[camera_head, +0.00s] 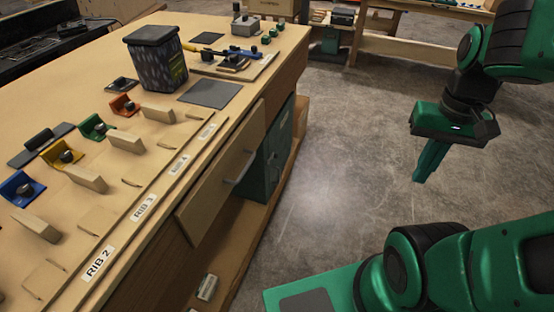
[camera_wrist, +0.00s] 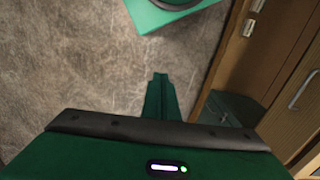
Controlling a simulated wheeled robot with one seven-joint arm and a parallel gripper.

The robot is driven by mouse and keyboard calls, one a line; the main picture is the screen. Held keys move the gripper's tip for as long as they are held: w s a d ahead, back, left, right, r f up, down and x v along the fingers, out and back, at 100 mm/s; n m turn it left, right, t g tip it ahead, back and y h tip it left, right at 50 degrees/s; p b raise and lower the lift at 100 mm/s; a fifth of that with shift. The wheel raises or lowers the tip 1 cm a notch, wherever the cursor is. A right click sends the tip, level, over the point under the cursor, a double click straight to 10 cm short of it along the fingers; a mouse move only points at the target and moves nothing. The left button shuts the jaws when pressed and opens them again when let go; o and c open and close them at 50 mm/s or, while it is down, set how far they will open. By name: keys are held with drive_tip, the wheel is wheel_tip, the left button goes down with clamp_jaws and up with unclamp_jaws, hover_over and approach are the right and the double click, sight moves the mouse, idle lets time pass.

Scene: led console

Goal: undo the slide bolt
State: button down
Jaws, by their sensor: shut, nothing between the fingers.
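No slide bolt can be made out for certain. A small wooden board (camera_head: 262,66) at the far end of the workbench carries dark fittings and a blue and yellow piece (camera_head: 203,50), too small to identify. My gripper (camera_head: 418,178) is shut and empty. It points down over the open floor, right of the bench and well apart from it. In the wrist view its closed green fingers (camera_wrist: 160,80) show over bare floor.
The workbench (camera_head: 70,80) holds coloured brackets with dark knobs (camera_head: 97,126), wooden blocks and a dark patterned bin (camera_head: 156,60). A panel with a handle (camera_head: 232,168) juts from its front. A green cabinet (camera_head: 272,155) stands below. The concrete floor (camera_head: 335,165) is clear.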

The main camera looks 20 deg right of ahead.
drive_tip(key=w+a+f+n+t+y, duration=0.2)
drive_tip(key=w+a+f+n, duration=0.3)
drive_tip(key=w+f+n, duration=0.45)
drive_tip(key=w+a+f+n+t+y, duration=0.2)
drive_tip(key=w+a+f+n+t, duration=0.25)
drive_tip(key=w, duration=0.85)
drive_tip(key=w+a+f+n+t+y, duration=0.1)
drive_tip(key=w+a+f+n+y, duration=0.1)
drive_tip(key=w+a+f+n, duration=0.65)
drive_tip(key=w+f+t+h, duration=0.1)
drive_tip(key=w+f+t, duration=0.2)
drive_tip(key=w+f, duration=1.4)
drive_tip(key=shift+w+d+f+t+h, duration=0.25)
drive_tip(key=shift+w+d+t+h, duration=0.1)
drive_tip(key=shift+w+d, duration=0.1)
